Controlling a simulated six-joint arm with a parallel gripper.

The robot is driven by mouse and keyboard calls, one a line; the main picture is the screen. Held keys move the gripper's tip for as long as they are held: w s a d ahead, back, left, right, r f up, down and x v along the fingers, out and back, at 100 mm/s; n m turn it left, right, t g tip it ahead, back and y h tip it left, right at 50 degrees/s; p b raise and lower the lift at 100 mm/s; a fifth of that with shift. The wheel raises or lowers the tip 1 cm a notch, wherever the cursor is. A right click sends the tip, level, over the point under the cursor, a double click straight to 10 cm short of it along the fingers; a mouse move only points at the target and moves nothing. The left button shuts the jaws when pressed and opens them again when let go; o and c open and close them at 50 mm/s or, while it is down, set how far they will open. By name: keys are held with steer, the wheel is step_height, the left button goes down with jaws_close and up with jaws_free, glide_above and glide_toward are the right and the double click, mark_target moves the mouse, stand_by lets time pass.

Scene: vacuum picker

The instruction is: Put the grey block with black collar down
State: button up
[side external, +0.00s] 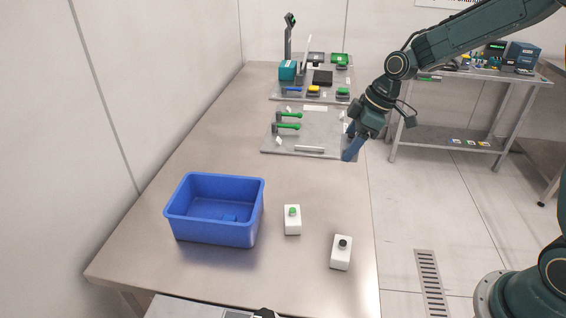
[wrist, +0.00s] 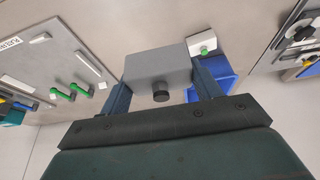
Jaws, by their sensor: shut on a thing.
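My gripper (wrist: 160,76) is shut on the grey block with the black collar (wrist: 150,64). In the wrist view the block sits between the two blue fingers, its round black collar facing the camera. In the side view my gripper (side external: 352,148) points down over the right edge of the steel table, beside the grey panel; the held block cannot be made out there. Whether the block touches anything below is hidden.
A blue bin (side external: 213,236) stands on the table (side external: 215,135), with a green-topped white block (side external: 292,222) and a black-topped white block (side external: 340,256) to its right. The grey panel (side external: 290,147) carries green handles. The table middle is clear.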

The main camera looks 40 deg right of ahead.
step_height(320, 180, down, 12)
steer(key=shift+r, duration=0.1)
steer(key=shift+f, duration=0.2)
steer(key=shift+f, duration=1.75)
steer(key=shift+f, duration=0.1)
steer(key=o, duration=1)
steer(key=v, duration=1.2)
